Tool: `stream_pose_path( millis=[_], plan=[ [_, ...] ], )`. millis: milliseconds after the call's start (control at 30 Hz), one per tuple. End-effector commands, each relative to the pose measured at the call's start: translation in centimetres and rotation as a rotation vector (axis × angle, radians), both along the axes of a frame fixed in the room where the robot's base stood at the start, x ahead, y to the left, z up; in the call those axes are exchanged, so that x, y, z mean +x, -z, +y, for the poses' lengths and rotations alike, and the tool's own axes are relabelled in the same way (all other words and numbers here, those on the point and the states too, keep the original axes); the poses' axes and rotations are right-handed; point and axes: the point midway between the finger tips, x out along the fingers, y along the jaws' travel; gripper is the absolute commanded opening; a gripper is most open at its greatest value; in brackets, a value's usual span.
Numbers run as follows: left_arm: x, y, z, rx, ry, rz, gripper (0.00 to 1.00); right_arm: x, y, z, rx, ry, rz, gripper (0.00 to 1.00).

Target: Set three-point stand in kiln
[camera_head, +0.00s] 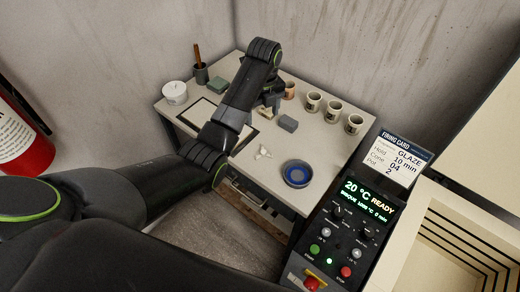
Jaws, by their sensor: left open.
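A small white three-armed piece, which looks like the three-point stand (262,153), lies on the white table top near its front middle. My left gripper (271,101) is over the back middle of the table, behind the stand and apart from it. It is open, and its fingers are small and partly hidden by my arm. The kiln (408,254) is at the right edge with its top open. Its pale chamber has dark grooves along the wall, and its floor is mostly out of view. My right gripper is not in view.
A blue-centred bowl (297,174) stands right of the stand. A grey block (288,123) and several mugs (332,111) are behind it. A white tub (175,93) stands at the left. The control panel (345,224) and firing card (393,163) lie between table and kiln.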

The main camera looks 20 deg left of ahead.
Motion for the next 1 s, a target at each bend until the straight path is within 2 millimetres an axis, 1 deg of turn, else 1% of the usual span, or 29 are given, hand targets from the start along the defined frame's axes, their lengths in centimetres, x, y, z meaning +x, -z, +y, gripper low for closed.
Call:
stream_pose_path(
  millis=[200,467,500,700,800,1000],
  plan=[
    [-0.1,2.8,0.0,0.000,0.003,0.001,0.69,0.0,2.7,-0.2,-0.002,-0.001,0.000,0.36],
    [-0.1,5.7,0.1,0.000,0.001,0.000,0.69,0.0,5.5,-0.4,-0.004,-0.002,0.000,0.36],
    [-0.2,6.2,0.1,0.000,0.000,0.004,0.69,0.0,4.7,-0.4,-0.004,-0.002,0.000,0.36],
    [-0.3,10.1,0.1,-0.001,0.000,0.003,0.69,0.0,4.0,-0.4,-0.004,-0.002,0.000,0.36],
    [-0.3,11.3,0.2,0.000,0.000,0.001,0.69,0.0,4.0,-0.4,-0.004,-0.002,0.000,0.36],
    [-0.5,12.6,0.2,0.000,0.000,0.001,0.69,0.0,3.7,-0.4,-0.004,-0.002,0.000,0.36]
  ],
)
